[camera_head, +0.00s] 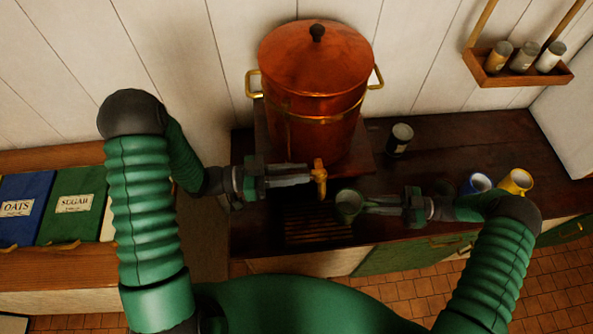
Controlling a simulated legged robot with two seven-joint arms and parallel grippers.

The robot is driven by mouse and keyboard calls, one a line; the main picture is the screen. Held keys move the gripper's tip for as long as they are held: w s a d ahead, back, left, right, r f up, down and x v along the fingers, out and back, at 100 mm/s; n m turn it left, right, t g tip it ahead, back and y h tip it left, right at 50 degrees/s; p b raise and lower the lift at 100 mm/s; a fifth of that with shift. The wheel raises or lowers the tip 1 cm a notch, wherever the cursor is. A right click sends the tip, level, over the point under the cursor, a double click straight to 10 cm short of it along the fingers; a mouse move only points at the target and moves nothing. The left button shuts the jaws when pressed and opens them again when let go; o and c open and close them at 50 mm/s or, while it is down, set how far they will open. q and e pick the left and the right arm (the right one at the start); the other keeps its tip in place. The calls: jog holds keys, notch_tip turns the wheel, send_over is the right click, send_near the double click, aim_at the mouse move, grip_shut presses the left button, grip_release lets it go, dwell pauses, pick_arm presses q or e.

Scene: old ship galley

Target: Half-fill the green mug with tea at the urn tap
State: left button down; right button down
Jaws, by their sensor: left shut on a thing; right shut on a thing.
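The copper urn (315,95) stands on a wooden block at the back of the dark counter. Its brass tap (319,178) points toward me over a slatted drip grate (305,232). My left gripper (308,178) reaches in from the left and is shut on the tap. My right gripper (370,205) comes from the right and is shut on the green mug (349,204). The mug is just right of the tap, near the grate's right edge. Its mouth shows, but I cannot tell whether there is tea in it. No stream is visible.
A blue mug (478,183) and a yellow mug (517,181) stand at the right of the counter, close to my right arm. A hanging rack (520,78) holds several jars. Oats and sugar boxes are at left.

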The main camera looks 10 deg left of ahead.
dwell(0.5)
pick_arm(q)
jog(key=n+t+y, duration=0.1)
jog(key=t, duration=0.1)
jog(key=s+n+t+y, duration=0.1)
jog(key=n+t, duration=0.1)
jog(key=s+d+n+t+y, duration=0.1)
jog(key=t, duration=0.1)
jog(key=shift+n, duration=0.3)
jog(key=c, duration=1.3)
grip_release()
